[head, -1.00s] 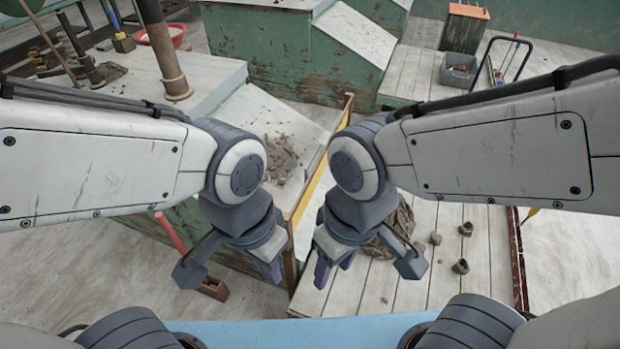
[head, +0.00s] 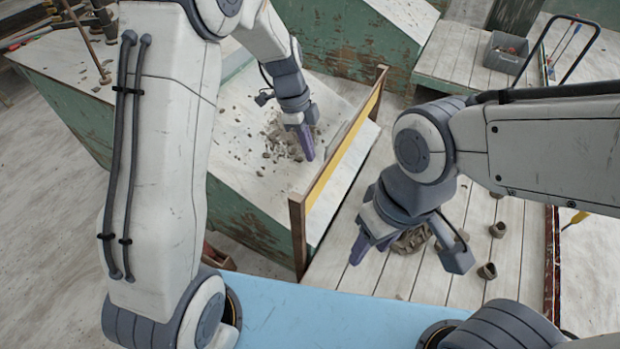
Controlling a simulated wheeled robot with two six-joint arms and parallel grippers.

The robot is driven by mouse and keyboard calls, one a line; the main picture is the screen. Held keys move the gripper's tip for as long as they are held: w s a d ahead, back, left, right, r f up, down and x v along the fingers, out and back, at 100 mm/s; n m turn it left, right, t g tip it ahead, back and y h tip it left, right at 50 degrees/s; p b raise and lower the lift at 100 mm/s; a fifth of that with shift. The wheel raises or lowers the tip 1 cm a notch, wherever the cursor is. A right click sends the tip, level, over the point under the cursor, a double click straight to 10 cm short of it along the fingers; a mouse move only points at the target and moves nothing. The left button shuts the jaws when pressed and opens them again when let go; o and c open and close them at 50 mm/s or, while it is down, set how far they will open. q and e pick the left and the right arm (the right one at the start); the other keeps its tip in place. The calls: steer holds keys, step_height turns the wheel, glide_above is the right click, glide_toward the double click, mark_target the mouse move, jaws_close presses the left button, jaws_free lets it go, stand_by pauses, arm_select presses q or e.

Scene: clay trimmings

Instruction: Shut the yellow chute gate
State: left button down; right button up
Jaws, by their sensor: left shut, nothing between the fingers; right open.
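The yellow chute gate (head: 343,154) is a long yellow board in a brown wooden frame at the right edge of the sloping white chute (head: 240,165). A brown post (head: 298,238) stands at its near end and another at its far end. My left gripper (head: 306,152) is shut and empty, pointing down over the clay trimmings (head: 277,135) on the chute, left of the gate and apart from it. My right gripper (head: 364,250) is open and empty on the gate's right side, above the plank platform. I cannot tell whether the gate is latched.
A brown lump (head: 411,240) and several small clay pieces lie on the plank platform (head: 455,215) at right. A grey bin (head: 505,52) and a black hoop handle stand at the back right. A blue surface (head: 330,312) lies in front of me.

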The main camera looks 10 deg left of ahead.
arm_select(q)
step_height(320, 180, down, 14)
steer(key=w+m, duration=0.2)
steer(key=shift+a, duration=0.25)
steer(key=shift+w, duration=0.1)
step_height(320, 180, down, 4)
steer(key=b, duration=0.4)
stand_by(0.4)
